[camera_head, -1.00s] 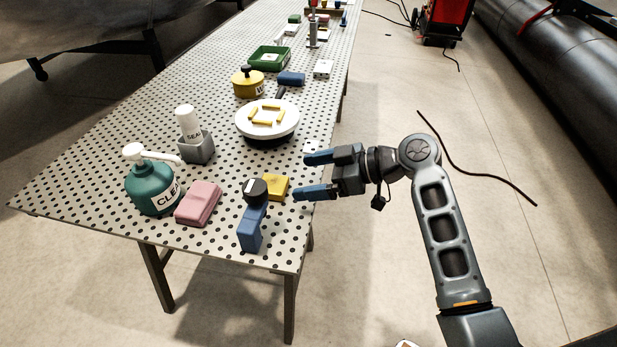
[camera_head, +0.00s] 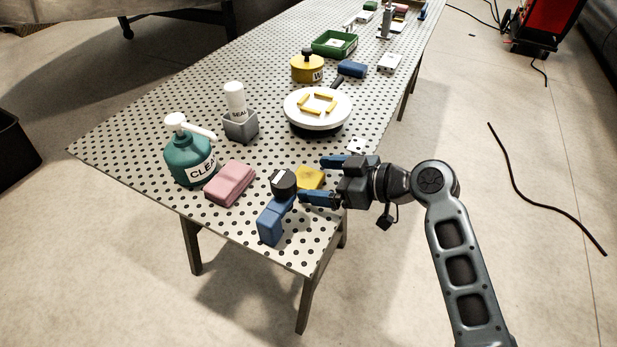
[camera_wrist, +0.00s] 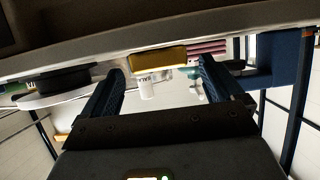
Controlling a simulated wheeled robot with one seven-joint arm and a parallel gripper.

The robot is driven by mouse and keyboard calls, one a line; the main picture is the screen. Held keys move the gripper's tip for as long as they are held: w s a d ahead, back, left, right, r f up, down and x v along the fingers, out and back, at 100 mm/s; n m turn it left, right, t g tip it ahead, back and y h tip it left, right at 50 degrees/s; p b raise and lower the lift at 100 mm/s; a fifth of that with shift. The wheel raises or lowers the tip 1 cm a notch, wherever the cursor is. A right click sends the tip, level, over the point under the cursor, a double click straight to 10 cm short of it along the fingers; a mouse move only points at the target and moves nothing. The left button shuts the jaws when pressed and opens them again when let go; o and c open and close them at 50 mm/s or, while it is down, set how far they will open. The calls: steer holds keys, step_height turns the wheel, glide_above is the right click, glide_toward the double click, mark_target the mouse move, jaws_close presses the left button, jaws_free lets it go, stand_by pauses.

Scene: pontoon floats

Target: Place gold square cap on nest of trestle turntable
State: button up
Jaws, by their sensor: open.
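The gold square cap (camera_head: 311,178) lies on the perforated table near its front right edge, beside a blue tool with a black round head. It also shows in the wrist view (camera_wrist: 158,59), beyond and between my fingertips. The trestle turntable (camera_head: 293,112) is a white disc on a dark base, farther back on the table. Its nest (camera_head: 319,103) is a square outline of yellow bars on the disc. My gripper (camera_head: 320,180) is open and empty, at the table's right edge, with its blue fingers pointing left toward the cap. The near finger partly overlaps the cap's side.
The blue tool (camera_head: 270,222) stands close to the near finger. A pink block (camera_head: 230,183), a green CLEA bottle (camera_head: 188,160) and a grey holder with a white bottle (camera_head: 240,125) stand left. A yellow pot (camera_head: 307,68) and green tray (camera_head: 334,43) stand behind the turntable.

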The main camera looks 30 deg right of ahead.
steer(key=shift+x, duration=1.1)
steer(key=shift+r, duration=0.1)
steer(key=c, duration=1.3)
steer(key=shift+r, duration=0.1)
